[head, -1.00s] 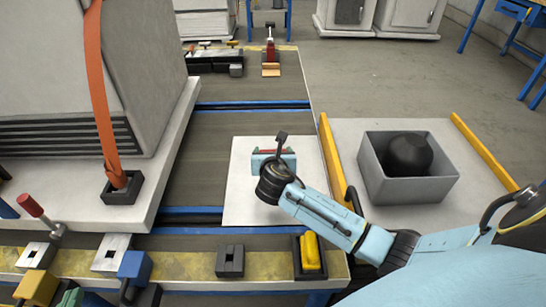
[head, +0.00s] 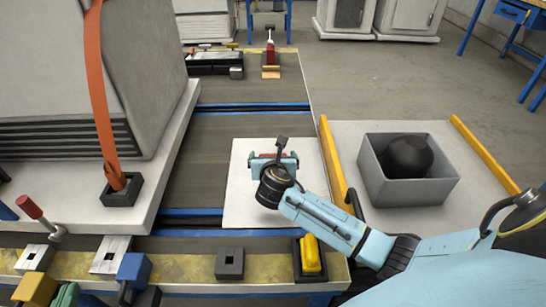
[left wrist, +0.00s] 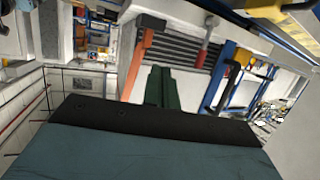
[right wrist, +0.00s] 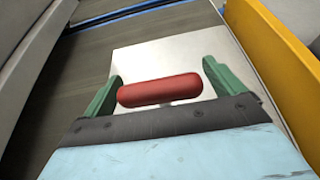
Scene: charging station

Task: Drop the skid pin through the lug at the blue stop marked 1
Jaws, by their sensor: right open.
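A red rounded handle (right wrist: 160,90) lies crosswise over a white plate. It shows in the right wrist view between the fingers of my right gripper (right wrist: 160,84), which is open with a gap at either side. In the head view my right gripper (head: 272,162) hides most of the handle. I take it for the skid pin's handle; its shank is hidden. My left gripper (left wrist: 164,86) appears shut and empty in the left wrist view. A blue block (head: 133,268) stands at the near left edge in the head view; no number can be read. Square-holed blocks, including a dark one (head: 230,263), line that edge.
A grey bin (head: 375,185) with a black lump stands right of a yellow rail (head: 335,165). A large strapped crate (head: 80,70) fills the left. A red-handled lever (head: 32,208) stands at its corner. A yellow-topped black block (head: 310,256) is near the front.

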